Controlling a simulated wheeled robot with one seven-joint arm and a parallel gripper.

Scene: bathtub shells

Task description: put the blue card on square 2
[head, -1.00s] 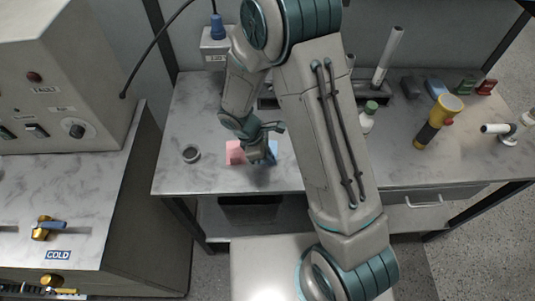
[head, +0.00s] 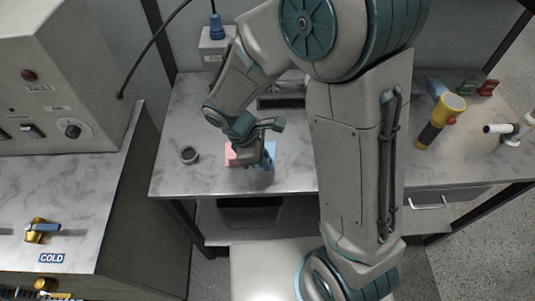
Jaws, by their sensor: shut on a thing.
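My gripper (head: 259,163) points down over the front left part of the marble-topped bench. My gripper and wrist partly hide both patches. I cannot read any number on them, so I cannot tell which is square 2. Whether the card touches the bench is not clear.
A yellow and black flashlight-like tool (head: 437,121) and a white fitting (head: 500,129) stand at the right. My arm covers the bench's middle.

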